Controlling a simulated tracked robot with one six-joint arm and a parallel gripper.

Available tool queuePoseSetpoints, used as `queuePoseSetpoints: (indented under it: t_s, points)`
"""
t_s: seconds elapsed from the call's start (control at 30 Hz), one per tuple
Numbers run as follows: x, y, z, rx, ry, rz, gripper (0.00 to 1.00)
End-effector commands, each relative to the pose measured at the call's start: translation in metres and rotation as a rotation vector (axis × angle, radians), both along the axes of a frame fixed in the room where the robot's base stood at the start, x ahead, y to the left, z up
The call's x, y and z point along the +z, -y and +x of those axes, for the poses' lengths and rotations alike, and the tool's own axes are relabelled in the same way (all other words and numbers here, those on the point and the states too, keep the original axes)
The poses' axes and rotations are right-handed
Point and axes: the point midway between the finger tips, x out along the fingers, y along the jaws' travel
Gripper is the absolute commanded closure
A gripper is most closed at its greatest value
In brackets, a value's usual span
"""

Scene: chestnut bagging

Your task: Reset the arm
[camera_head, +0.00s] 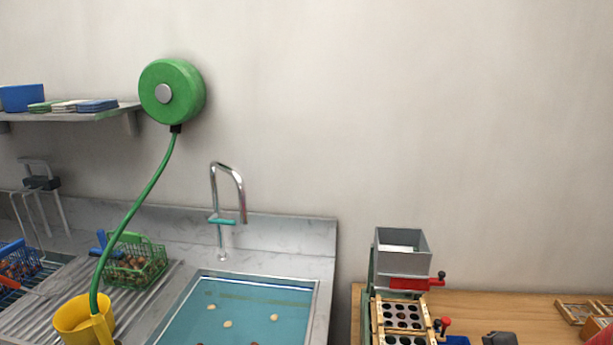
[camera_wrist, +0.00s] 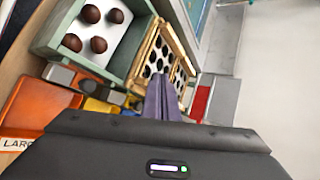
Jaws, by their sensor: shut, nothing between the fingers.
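My gripper (camera_wrist: 164,98) shows in the wrist view with its two grey-purple fingers together and nothing between them. The fingers point toward a wooden sorting frame with dark round holes (camera_wrist: 152,64), which lies beyond the tips. I cannot tell the gap between them. The arm is not clearly seen in the head view. There the wooden sorting frame (camera_head: 376,318) stands on the bench below a grey metal hopper (camera_head: 402,262) with a red handle (camera_head: 410,284).
In the wrist view, a green-walled tray (camera_wrist: 70,52) holds several chestnuts, and an orange bin (camera_wrist: 38,104) with a partly cut label is at left. In the head view are a sink (camera_head: 240,310), tap (camera_head: 242,200), green hose reel (camera_head: 172,92), yellow container (camera_head: 72,320) and green basket (camera_head: 135,262).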

Motion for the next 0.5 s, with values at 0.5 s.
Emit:
queuePoseSetpoints:
  t_s: [0.5]
  points:
    - [0.012,-0.077,-0.093,0.372,-0.269,-0.387,1.0]
